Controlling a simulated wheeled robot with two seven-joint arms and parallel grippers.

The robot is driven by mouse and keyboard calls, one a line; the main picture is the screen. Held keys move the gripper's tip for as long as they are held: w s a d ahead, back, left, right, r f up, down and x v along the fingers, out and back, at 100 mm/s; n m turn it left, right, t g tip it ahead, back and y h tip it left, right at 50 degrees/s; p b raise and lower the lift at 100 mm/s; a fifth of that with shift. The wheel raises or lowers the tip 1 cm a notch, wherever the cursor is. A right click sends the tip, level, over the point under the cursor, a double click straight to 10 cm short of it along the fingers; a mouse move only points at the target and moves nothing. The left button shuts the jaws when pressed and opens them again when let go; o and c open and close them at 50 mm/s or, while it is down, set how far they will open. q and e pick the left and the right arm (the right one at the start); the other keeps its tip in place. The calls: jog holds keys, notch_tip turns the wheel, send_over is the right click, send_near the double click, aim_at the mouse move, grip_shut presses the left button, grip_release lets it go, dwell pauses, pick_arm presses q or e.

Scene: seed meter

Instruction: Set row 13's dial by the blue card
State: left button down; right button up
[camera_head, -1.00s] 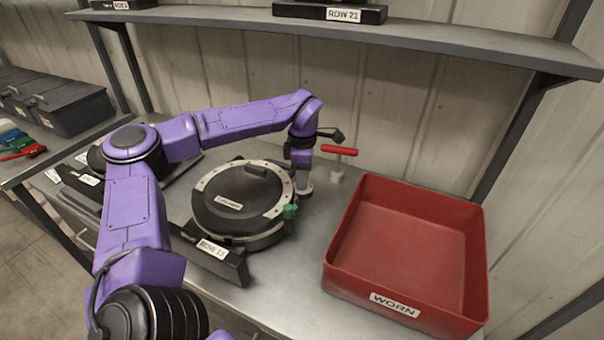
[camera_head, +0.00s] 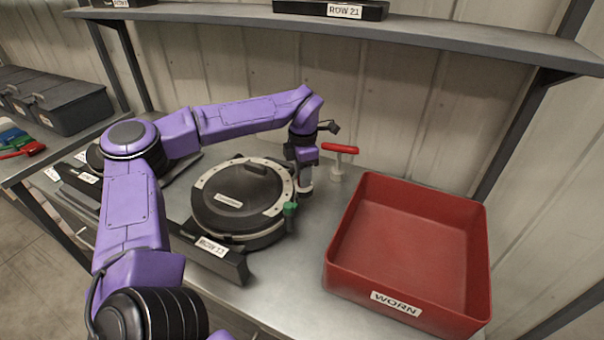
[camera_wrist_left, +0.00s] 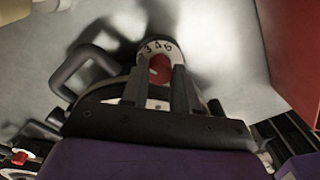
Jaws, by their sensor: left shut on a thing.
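The row 13 seed meter (camera_head: 240,196) is a black round housing with a pale rim and a ROW 13 label (camera_head: 211,246) in front. Its white dial (camera_head: 306,187) sits at the right side, under my left gripper (camera_head: 304,178). In the left wrist view the numbered white dial (camera_wrist_left: 172,50) has a red knob (camera_wrist_left: 158,66) at its centre. My left gripper's fingers (camera_wrist_left: 158,75) are shut on this knob. The digits are small and partly covered. The blue card (camera_head: 12,134) lies at the far left with green and red ones. My right gripper is out of view.
A red WORN bin (camera_head: 408,250) stands to the right. A red T-handle (camera_head: 340,148) stands close behind the gripper. A green knob (camera_head: 290,209) is at the meter's front right. A shelf (camera_head: 380,36) hangs above; dark bins (camera_head: 70,108) stand left.

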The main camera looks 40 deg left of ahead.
pick_arm(q)
jog(key=shift+n, duration=0.6)
jog(key=c, duration=0.8)
grip_release()
jog(key=shift+c, duration=0.2)
jog(key=shift+r, duration=0.1)
notch_tip(320, 180, up, 10)
jog(key=b, duration=0.1)
jog(key=shift+r, duration=0.2)
jog(key=shift+s, duration=0.1)
